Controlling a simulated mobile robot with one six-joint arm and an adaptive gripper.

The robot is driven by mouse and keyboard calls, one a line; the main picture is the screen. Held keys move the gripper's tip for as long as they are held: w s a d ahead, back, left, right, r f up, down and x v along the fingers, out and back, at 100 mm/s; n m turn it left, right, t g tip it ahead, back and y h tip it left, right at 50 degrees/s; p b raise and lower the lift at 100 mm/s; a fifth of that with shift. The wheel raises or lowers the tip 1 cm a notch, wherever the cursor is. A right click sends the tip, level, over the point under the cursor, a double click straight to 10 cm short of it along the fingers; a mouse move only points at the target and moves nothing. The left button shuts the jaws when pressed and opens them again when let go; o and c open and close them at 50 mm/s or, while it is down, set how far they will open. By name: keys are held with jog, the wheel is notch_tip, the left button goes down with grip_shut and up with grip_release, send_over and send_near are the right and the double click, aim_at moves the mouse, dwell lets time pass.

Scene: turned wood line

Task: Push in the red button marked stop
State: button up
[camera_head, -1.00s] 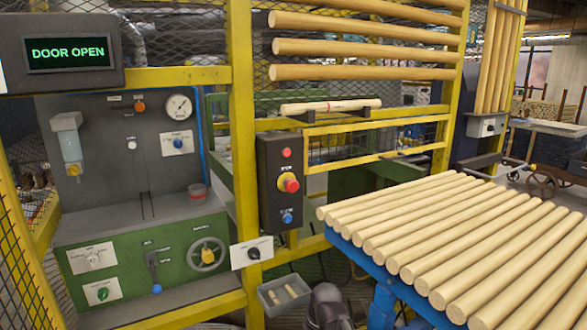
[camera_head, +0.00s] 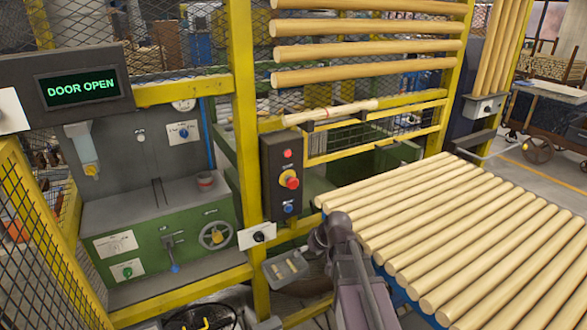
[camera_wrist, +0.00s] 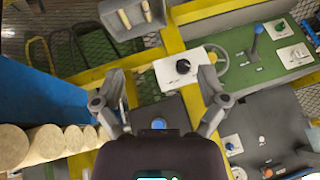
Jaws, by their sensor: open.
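The dark control box (camera_head: 281,178) hangs on the yellow post. On it a red mushroom button (camera_head: 291,182) sits on a yellow collar in the middle, under a small label too small to read for certain. A smaller red button or lamp (camera_head: 287,154) is above it and a blue button (camera_head: 288,208) below. In the wrist view the blue button (camera_wrist: 159,123) shows between the fingers; the mushroom button is hidden. My gripper (camera_wrist: 158,84) is open and empty, its two fingers spread wide. In the head view part of my arm shows below right of the box.
A table of pale wooden rods (camera_head: 465,235) stands close to the right. A white plate with a black knob (camera_head: 257,236) and a grey bin (camera_head: 289,268) are below the box. Yellow posts and mesh surround the machine, whose display (camera_head: 81,88) reads DOOR OPEN.

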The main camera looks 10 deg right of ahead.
aim_at(295, 182)
jog(key=w+d+r+t+p, duration=0.1)
jog(key=w+r+p, duration=0.1)
jog(key=r+p, duration=0.4)
jog(key=w+d+r+t+p, duration=0.1)
jog(key=w+r+p, duration=0.2)
jog(key=r+p, duration=0.4)
jog(key=w+d+r+t+y+p, duration=0.1)
jog(key=w+d+r+p, duration=0.1)
jog(key=r+p, duration=0.5)
notch_tip(295, 182, up, 5)
jog(key=shift+w+r, duration=0.1)
jog(key=shift+w, duration=0.15)
jog(key=shift+w+f, duration=0.1)
jog(key=shift+f, duration=0.1)
jog(key=b+x, duration=0.8)
jog(key=x, duration=0.4)
jog(key=shift+w+r, duration=0.1)
jog(key=shift+b+x, duration=0.65)
jog(key=shift+x, duration=0.1)
jog(key=shift+r, duration=0.1)
